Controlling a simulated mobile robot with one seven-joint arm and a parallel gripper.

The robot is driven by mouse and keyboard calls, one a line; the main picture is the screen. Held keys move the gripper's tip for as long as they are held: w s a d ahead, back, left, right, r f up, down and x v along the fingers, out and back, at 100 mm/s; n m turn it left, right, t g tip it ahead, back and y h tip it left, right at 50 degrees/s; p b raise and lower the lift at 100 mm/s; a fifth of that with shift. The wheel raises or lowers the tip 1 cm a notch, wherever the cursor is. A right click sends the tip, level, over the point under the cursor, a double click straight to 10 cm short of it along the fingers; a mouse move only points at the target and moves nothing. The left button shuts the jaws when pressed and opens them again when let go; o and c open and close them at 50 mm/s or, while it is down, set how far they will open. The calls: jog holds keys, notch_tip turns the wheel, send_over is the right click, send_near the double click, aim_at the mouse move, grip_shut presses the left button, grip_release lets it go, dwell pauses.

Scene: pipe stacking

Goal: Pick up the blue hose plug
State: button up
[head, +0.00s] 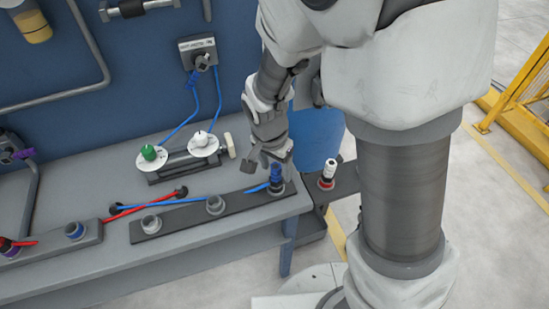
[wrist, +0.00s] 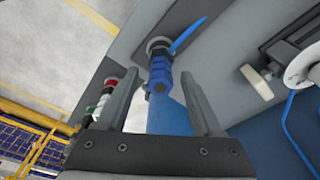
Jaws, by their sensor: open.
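The blue hose plug (head: 276,174) stands upright in the right-end socket of a dark strip on the grey workbench, with a blue hose running left from it. My gripper (head: 268,160) is close to the plug in the head view. In the wrist view the plug (wrist: 159,72) lies ahead and between the lines of my gripper's two open fingers (wrist: 160,105). The fingers are apart and hold nothing. I cannot tell exactly how far the plug is from the fingertips.
A white and red plug (head: 327,173) stands on a lower side shelf, close to the left finger in the wrist view. A fixture with green (head: 149,153) and white knobs sits behind the strip. Empty sockets (head: 215,204) lie left.

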grip_shut()
jog(key=shift+r, duration=0.1)
dwell(1.2)
